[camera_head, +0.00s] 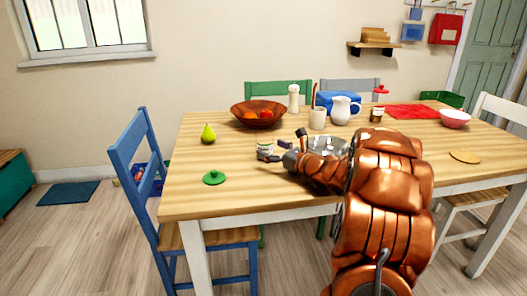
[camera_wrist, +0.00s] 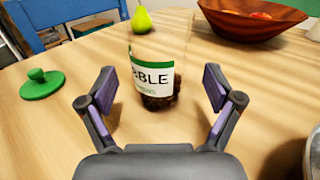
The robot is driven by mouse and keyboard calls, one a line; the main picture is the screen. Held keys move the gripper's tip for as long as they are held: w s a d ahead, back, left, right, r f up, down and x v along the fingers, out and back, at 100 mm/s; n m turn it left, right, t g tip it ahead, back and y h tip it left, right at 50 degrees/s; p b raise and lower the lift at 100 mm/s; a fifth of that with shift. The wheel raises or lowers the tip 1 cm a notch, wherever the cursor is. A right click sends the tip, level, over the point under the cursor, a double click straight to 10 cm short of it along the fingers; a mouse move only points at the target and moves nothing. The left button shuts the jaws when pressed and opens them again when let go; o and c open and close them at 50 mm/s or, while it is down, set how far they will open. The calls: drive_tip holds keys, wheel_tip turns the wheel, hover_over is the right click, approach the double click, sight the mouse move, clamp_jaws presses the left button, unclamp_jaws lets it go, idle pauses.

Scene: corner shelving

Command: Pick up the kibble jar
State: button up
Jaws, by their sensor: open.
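The kibble jar (camera_wrist: 155,75) is a clear jar with a white and green label reading "BBLE" and dark pieces in its bottom. It stands upright on the wooden table. In the head view the jar (camera_head: 265,147) is small, just left of my gripper (camera_head: 277,152). In the wrist view my gripper (camera_wrist: 165,112) is open, with one finger to each side of the jar's near area. The jar stands between and slightly beyond the fingertips. I cannot tell whether a finger touches it. A green knobbed lid (camera_head: 214,178) lies on the table to the left, apart from the jar.
A green pear (camera_head: 208,134) and a wooden fruit bowl (camera_head: 258,115) stand behind the jar. A metal bowl (camera_head: 328,146) is close to my arm on the right. A cup (camera_head: 317,119) and white pitcher (camera_head: 340,111) stand farther back. The table's front left is mostly clear.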

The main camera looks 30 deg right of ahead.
drive_tip(key=shift+x, duration=1.3)
drive_tip(key=c, duration=1.6)
drive_tip(key=shift+r, duration=0.1)
